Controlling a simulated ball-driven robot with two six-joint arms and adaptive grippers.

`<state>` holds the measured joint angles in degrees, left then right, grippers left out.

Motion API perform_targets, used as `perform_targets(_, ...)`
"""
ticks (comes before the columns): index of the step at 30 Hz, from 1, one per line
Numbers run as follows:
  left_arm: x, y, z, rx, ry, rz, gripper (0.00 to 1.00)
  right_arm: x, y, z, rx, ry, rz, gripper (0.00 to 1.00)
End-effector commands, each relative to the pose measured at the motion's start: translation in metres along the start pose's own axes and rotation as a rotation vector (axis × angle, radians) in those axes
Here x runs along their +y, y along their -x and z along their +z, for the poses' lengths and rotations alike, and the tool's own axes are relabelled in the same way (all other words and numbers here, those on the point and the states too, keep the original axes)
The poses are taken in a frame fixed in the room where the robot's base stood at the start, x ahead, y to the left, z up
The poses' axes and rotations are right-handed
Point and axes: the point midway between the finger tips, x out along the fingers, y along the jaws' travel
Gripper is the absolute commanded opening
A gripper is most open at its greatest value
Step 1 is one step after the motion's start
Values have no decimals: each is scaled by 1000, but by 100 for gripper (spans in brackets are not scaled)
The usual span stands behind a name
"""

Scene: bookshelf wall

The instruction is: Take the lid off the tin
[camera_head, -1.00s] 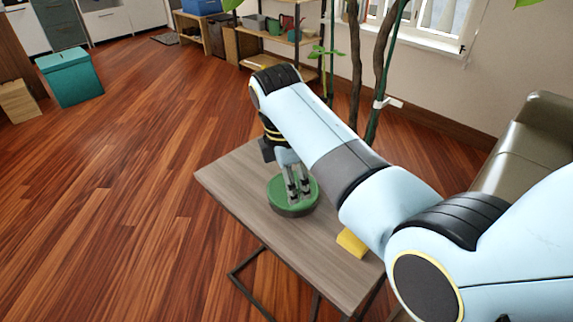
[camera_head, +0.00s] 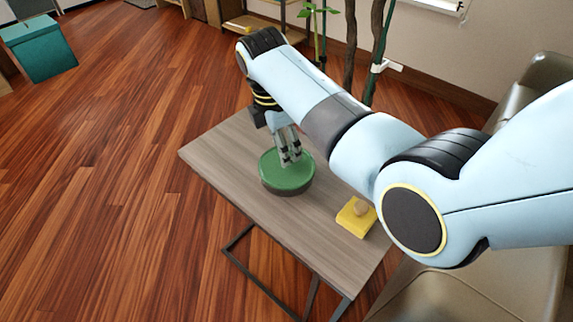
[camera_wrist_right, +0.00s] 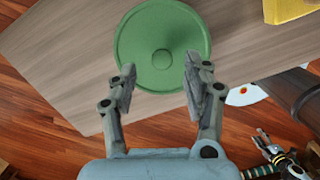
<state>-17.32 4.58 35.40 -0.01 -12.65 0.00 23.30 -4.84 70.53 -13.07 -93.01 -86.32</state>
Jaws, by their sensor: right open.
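The round tin (camera_head: 287,188) stands upright on the small wooden table, its dark side just visible under the green lid (camera_head: 290,178). The lid sits flat on it. In the right wrist view the lid (camera_wrist_right: 140,40) shows a round central knob (camera_wrist_right: 162,59). My right gripper (camera_head: 290,158) points down over the lid and is open and empty. In the wrist view its fingertips (camera_wrist_right: 160,78) are spread either side of the near half of the lid, with the knob just beyond them. A gripper with yellow rings, apparently my left one (camera_wrist_right: 270,148), shows small at lower right; its jaws are unclear.
A yellow block (camera_head: 350,222) with a tan round piece on top lies on the table (camera_head: 240,165) near its right edge. A sofa (camera_head: 525,85) stands at the right, plant stems (camera_head: 350,50) behind. A teal bin (camera_head: 40,48) is far left; the floor between is clear.

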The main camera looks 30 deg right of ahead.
Motion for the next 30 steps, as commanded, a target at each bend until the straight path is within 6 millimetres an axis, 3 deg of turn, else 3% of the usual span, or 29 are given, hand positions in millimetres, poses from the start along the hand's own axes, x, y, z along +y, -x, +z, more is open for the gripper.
perform_targets(3, 0, -7, -3, 5, 0, -1, 40, -3, -22, 1, -1, 0, -3, 50)
perform_targets(6, 0, -9, -3, 6, 0, -1, 40, -3, -30, 1, -1, 0, -2, 50)
perform_targets(14, 0, -8, -3, 6, 0, 0, 40, -3, -31, 1, 0, 0, 0, 48)
perform_targets(25, 0, -8, -2, 4, 0, 0, 40, -3, -31, 1, 0, 0, -1, 1)
perform_targets(30, 0, -8, -2, 3, 0, 0, 40, -3, -30, 1, 0, 0, -1, 0)
